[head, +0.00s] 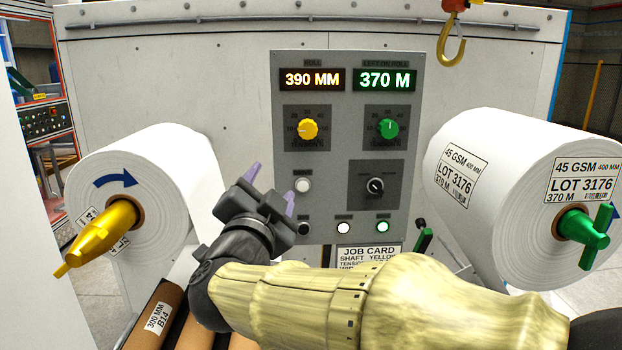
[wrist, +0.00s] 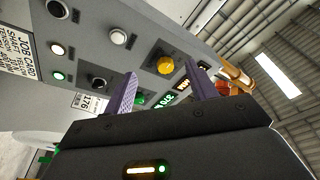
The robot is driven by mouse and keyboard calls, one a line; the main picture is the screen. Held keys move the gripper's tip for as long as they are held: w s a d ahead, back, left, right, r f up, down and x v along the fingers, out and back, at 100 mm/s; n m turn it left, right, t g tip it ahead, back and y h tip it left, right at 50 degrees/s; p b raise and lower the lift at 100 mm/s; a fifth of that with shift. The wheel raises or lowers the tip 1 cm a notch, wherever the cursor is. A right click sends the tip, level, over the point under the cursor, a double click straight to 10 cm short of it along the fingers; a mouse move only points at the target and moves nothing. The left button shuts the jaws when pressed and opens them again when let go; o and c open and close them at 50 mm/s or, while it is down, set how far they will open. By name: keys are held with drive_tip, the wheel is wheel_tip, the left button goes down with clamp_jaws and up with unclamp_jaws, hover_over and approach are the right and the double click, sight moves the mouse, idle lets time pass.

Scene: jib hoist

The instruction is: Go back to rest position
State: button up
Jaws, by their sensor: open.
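My gripper (head: 271,188) is raised in front of the lower left part of the grey control panel (head: 339,130). Its two purple fingers are apart with nothing between them. In the wrist view my gripper (wrist: 163,80) points along the panel, and the yellow knob (wrist: 165,65) shows between the fingers. My arm reaches in from the lower right of the head view. It hides part of the job card (head: 368,254) and the panel's lower edge. I cannot tell the exact gap between fingers and panel.
A white roll on a yellow shaft (head: 107,233) stands left; another on a green shaft (head: 583,228) stands right. Cardboard cores (head: 160,318) lie below my arm. A yellow hook (head: 451,40) hangs at top right. The panel shows a green knob (head: 387,127) and lit buttons.

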drive_tip(key=w+d+f+n+g+y, duration=0.15)
drive_tip(key=d+f+n+g, duration=0.3)
drive_tip(key=f, duration=0.65)
drive_tip(key=w+d+f+n+g+y, duration=0.1)
drive_tip(key=d+f+n+g+y, duration=0.3)
drive_tip(key=f, duration=0.8)
drive_tip(key=s+d+f+n+g+h, duration=0.1)
drive_tip(key=s+d+f+g+h, duration=0.2)
drive_tip(key=s+d+f+g, duration=0.6)
drive_tip(key=s+d+f, duration=0.5)
drive_tip(key=s+d, duration=0.1)
drive_tip(key=s, duration=0.1)
drive_tip(key=shift+f+n+h, duration=0.2)
drive_tip(key=shift+n+h, duration=0.15)
